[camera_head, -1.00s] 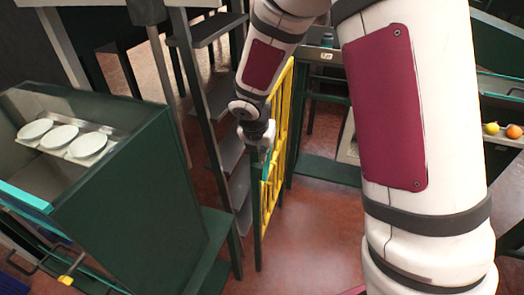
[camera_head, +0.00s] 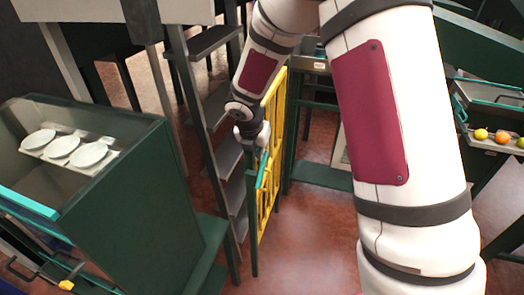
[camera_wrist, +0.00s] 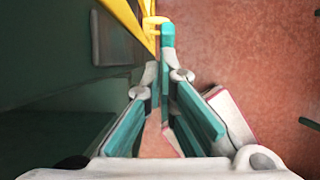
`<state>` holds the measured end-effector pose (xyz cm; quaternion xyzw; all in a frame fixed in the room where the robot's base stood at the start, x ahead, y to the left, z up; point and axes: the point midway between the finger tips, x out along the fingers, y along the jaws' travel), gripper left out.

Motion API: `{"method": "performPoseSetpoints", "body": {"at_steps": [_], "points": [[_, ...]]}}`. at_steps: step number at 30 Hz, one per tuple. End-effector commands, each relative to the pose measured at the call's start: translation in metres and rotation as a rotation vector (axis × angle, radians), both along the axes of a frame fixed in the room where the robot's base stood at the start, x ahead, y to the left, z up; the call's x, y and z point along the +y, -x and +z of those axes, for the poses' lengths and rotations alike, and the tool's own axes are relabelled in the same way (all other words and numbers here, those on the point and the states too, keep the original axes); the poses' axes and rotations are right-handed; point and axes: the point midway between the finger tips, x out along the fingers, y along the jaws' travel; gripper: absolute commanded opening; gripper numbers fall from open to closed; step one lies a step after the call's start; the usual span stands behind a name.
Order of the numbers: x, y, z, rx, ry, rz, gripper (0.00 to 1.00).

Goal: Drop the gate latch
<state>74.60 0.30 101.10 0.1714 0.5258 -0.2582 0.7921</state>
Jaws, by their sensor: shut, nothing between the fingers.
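The yellow barred gate (camera_head: 270,190) stands upright beside a dark green post, seen nearly edge-on in the head view. Its top yellow bars (camera_wrist: 124,18) show at the upper left of the wrist view. A teal latch handle (camera_wrist: 167,38) with a bent top sits next to the gate's yellow fitting. My gripper (camera_wrist: 164,76) is shut, with its fingertips just below the latch handle in the wrist view. The handle lines up with the fingertips; whether they touch is unclear.
Dark green steps (camera_head: 222,110) stand left of the gate. A green bin (camera_head: 130,205) with pale discs (camera_head: 62,147) is at the left. Fruit (camera_head: 502,137) lies on a tray at the right. The red floor (camera_head: 305,240) right of the gate is clear.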

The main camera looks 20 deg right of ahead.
Motion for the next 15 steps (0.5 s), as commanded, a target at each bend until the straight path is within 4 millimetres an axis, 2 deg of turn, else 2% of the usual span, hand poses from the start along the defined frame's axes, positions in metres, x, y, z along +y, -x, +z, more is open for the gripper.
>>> {"method": "performPoseSetpoints", "body": {"at_steps": [1, 3, 9, 15], "points": [[0.007, 0.009, 0.011, -0.001, 0.0, 0.002, 0.0], [0.013, 0.014, 0.023, -0.004, 0.0, -0.001, 0.0], [0.012, 0.012, 0.065, -0.005, 0.0, -0.004, 0.0], [0.014, 0.013, 0.097, -0.004, 0.0, -0.003, 0.0]]}}
